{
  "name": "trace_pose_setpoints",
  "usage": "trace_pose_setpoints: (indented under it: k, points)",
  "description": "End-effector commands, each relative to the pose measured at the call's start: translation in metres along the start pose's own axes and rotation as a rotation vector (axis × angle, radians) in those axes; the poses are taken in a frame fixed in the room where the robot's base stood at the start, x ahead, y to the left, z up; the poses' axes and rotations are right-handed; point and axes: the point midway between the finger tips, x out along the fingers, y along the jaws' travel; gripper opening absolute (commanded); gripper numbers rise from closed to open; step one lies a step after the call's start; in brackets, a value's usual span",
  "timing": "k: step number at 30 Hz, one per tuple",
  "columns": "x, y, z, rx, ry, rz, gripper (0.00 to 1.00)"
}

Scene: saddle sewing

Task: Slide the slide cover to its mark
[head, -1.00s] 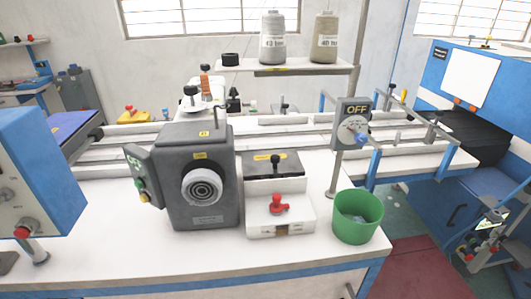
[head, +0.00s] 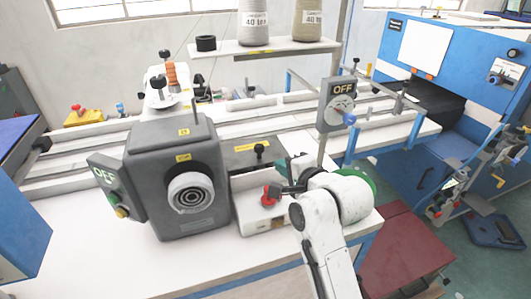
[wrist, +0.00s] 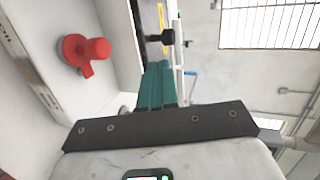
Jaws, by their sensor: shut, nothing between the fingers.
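The slide cover (head: 240,160) is a dark grey plate with a yellow label, on top of a white block beside the sewing head. Its black knob (head: 259,149) stands up from it and shows in the wrist view as a black knob (wrist: 165,37). My gripper (head: 283,163) is just right of the knob. Its teal fingers (wrist: 157,66) are shut, with nothing between them, and point toward the knob with a small gap in the picture. My gripper and arm hide the right part of the block. I cannot make out the mark.
A red knob (head: 269,195) sits on the block's front, close to my gripper; it also shows in the wrist view (wrist: 85,52). The grey sewing head (head: 160,160) stands at left. A post with an OFF box (head: 337,103) and a partly hidden green bin (head: 362,178) are at right.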

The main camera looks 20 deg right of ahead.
Motion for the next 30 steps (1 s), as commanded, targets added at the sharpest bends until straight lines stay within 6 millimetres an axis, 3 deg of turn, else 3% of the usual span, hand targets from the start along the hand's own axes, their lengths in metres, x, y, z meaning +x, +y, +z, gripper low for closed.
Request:
trace_pose_setpoints:
  k: [9,15,30]
  points:
    - [0.057,-0.002,0.0,-0.001,0.0,0.001,0.0]
    - [0.08,-0.009,0.0,-0.002,0.0,0.002,0.0]
    - [0.09,-0.011,0.0,-0.002,0.001,0.002,0.0]
